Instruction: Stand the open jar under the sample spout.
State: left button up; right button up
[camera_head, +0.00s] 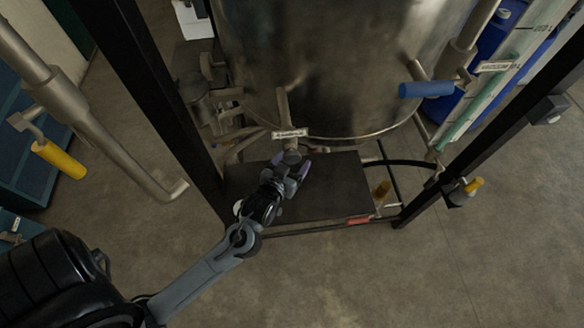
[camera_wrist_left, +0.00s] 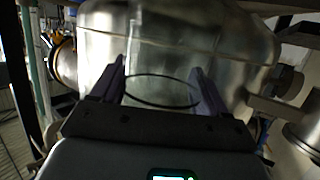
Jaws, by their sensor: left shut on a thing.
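My left gripper (camera_head: 290,170) reaches in from the lower left, over the dark shelf (camera_head: 330,190) below the steel vessel (camera_head: 310,60). In the left wrist view its two purple fingers (camera_wrist_left: 162,92) are closed on a clear glass jar (camera_wrist_left: 160,103), whose dark ring shows between them. The sample spout (camera_head: 284,105), with a small label plate (camera_head: 289,134), comes down from the vessel's front just above the gripper in the head view. The jar is hard to make out there, and I cannot tell whether it touches the shelf. My right gripper is out of view.
Black frame posts flank the shelf. A blue-handled valve (camera_head: 426,89) projects at right, and a yellow-handled valve (camera_head: 60,160) at left. Floor in front is clear.

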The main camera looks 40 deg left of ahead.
pick_arm(q)
jog(key=shift+f, duration=1.55)
jog(key=shift+f, duration=0.15)
jog(key=o, duration=1.1)
jog(key=shift+o, duration=0.2)
